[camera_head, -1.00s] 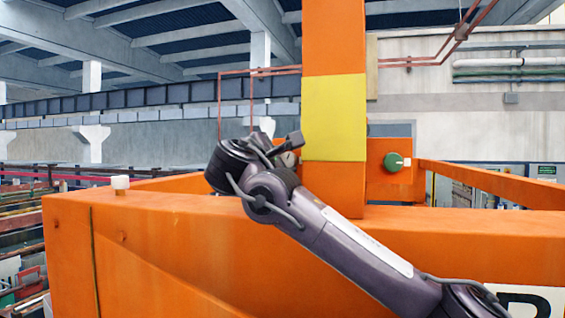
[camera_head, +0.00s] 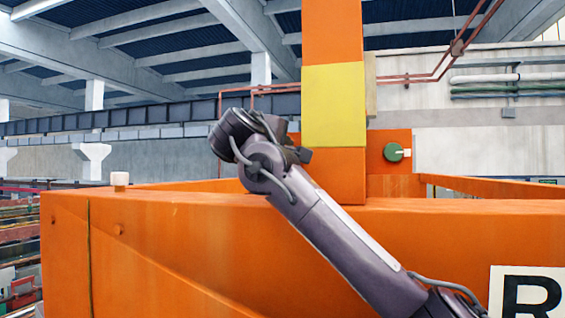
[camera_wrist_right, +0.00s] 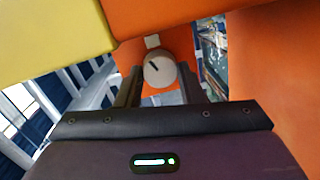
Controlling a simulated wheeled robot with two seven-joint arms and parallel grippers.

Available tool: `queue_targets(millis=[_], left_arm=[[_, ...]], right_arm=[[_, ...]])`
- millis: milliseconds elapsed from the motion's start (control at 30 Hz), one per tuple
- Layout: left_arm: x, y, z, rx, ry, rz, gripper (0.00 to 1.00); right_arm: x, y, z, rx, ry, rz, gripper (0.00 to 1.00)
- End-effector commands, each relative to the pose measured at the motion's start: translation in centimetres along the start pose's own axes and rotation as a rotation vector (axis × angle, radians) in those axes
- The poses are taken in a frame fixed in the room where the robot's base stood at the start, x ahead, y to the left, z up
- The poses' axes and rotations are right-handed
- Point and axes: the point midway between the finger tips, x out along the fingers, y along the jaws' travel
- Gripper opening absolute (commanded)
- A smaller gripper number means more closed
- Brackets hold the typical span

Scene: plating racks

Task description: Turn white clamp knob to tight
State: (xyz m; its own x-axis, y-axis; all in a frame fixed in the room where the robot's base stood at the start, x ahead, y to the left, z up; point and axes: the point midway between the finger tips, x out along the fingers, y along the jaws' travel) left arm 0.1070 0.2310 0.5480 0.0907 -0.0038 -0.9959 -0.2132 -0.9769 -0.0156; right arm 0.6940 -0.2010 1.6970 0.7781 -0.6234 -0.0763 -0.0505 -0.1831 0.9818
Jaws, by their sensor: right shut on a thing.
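The white clamp knob (camera_wrist_right: 160,71) shows in the right wrist view, round, with a dark pointer line tilted toward upper left. It sits on an orange plate, with a small white label (camera_wrist_right: 152,42) above it. My right gripper (camera_wrist_right: 159,78) is shut on the knob, one finger on each side. My left gripper is not in view.
The orange post with its yellow band (camera_head: 333,105) rises beside the right gripper. A green knob (camera_head: 393,152) sits on the plate to its right. A broad orange beam (camera_head: 180,225) crosses in front, with a small white cap (camera_head: 120,179) at its left end.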

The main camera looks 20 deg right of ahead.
Motion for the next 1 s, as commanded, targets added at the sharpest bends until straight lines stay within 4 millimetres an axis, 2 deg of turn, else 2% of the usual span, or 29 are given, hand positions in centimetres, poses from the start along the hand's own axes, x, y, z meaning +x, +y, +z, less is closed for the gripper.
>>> queue_targets(millis=[200, 500, 1000], left_arm=[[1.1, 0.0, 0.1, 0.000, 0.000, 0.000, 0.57], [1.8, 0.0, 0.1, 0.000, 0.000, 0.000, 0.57], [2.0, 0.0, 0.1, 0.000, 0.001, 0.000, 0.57]], right_arm=[[0.0, -0.1, 0.1, 0.179, 0.011, -0.017, 0.12], [0.0, 0.0, 0.1, 0.342, 0.021, -0.032, 0.12], [0.0, 0.0, 0.1, 0.407, 0.024, -0.039, 0.12]])
